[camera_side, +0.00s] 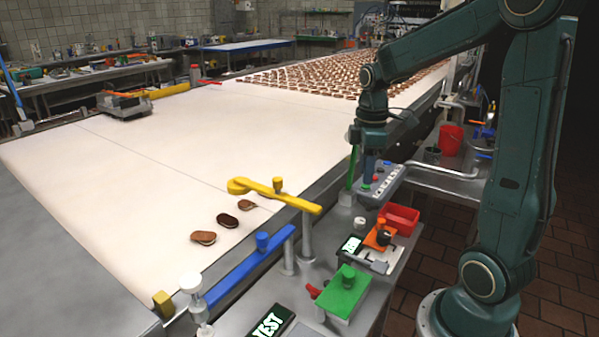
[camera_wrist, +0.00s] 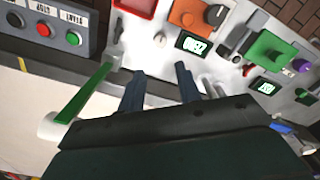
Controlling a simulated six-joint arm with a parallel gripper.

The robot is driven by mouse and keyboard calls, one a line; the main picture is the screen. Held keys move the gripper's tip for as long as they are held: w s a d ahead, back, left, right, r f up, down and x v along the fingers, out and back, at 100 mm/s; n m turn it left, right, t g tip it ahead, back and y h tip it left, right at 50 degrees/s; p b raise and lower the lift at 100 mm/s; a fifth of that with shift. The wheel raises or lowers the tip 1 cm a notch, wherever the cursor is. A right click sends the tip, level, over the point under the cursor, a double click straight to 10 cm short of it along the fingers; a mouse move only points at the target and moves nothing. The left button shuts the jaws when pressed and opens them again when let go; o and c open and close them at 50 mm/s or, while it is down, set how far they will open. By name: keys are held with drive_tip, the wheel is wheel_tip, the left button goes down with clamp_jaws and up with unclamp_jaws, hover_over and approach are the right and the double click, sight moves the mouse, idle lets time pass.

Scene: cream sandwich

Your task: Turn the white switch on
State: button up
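A small white knob (camera_side: 361,222) stands on the grey side table, left of the red bin. A matching pale knob (camera_wrist: 159,39) shows in the wrist view ahead of my fingers. I cannot tell for certain that it is the white switch, nor its position. My gripper (camera_side: 368,172) points down above the table beside the button panel (camera_side: 382,183). In the wrist view my gripper's two dark fingers (camera_wrist: 160,76) are apart with nothing between them. The knob lies beyond the fingertips, untouched.
A green lever (camera_wrist: 85,92) stands close beside my fingers. The red bin (camera_side: 399,219), orange block (camera_side: 379,236) and green block (camera_side: 343,291) crowd the table. A yellow arm (camera_side: 285,196) and blue arm (camera_side: 240,268) reach over the white conveyor (camera_side: 130,175).

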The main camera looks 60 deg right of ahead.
sight(360, 220)
drive_tip(key=shift+f, duration=6.8)
drive_tip(key=shift+c, duration=0.4)
drive_tip(key=c, duration=0.6)
